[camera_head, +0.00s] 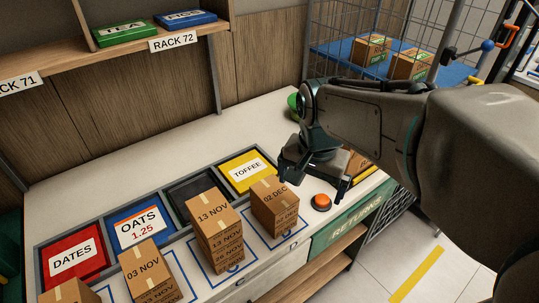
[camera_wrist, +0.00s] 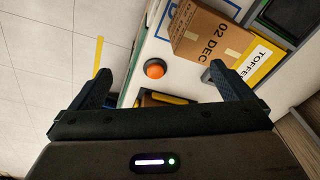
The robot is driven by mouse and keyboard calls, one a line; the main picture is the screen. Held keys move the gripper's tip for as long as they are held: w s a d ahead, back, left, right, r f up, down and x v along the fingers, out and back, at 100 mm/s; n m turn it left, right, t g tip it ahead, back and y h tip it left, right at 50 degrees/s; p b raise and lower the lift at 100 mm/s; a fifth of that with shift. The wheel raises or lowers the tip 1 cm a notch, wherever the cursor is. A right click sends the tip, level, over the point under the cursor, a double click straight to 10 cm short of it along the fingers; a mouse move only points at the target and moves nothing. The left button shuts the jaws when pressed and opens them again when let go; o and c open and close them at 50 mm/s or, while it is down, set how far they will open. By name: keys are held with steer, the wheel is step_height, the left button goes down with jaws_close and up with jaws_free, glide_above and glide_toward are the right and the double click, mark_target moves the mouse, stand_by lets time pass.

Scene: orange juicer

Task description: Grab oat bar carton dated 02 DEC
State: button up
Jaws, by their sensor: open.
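The carton marked 02 DEC (camera_head: 274,207) is a brown box on the counter in front of the yellow TOFFEE bin, at the right end of a row of cartons. More lettering below its top label suggests another carton under it. It also shows in the wrist view (camera_wrist: 205,35), at the top right beyond the fingers. My gripper (camera_head: 320,185) is open and empty, just right of the carton in the head view and apart from it. In the wrist view my gripper's fingertips (camera_wrist: 201,82) are spread wide, with the carton ahead of the right finger.
An orange button (camera_head: 321,202) sits on the counter below my gripper. A carton stack marked 13 NOV (camera_head: 213,215) stands left of the target, and one marked 03 NOV (camera_head: 145,268) farther left. The TOFFEE bin (camera_head: 247,171) lies behind. The back counter is mostly clear.

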mark_target(274, 192)
steer(key=w+a+r+m+g+p, duration=0.1)
steer(key=w+a+r+m+p, duration=0.1)
steer(key=w+a+m, duration=0.4)
steer(key=shift+n, duration=0.4)
steer(key=f, duration=0.8)
steer(key=shift+s+a+p, duration=0.15)
steer(key=shift+a+p, duration=0.15)
steer(key=shift+a, duration=0.05)
steer(key=shift+s+a+f+p, duration=0.1)
steer(key=shift+f+p, duration=0.2)
steer(key=shift+f, duration=1)
steer(key=shift+s+a+f+p, duration=0.1)
steer(key=shift+f+p, duration=0.15)
steer(key=shift+f, duration=1.05)
steer(key=c, duration=0.7)
